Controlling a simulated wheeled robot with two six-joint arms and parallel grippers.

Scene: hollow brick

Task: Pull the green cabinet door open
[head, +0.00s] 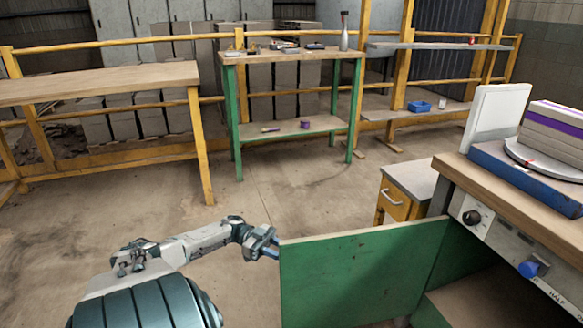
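The green cabinet door (360,278) stands swung out from the cabinet under the workbench at the right, its face toward me. Behind its right end the cabinet's interior shows, with a green inner side (466,262) and a brown surface low down. My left gripper (272,243) is at the upper left corner of the door, at its free edge. Its two bluish fingers look spread apart; whether they touch the door I cannot tell. My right gripper is not in view.
The workbench (500,196) carries a blue box, a turntable and stacked bricks. A yellow drawer unit (395,200) stands behind the door. A green-legged table (290,56) and a yellow-legged table (100,82) stand farther back. The floor (270,190) between is clear.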

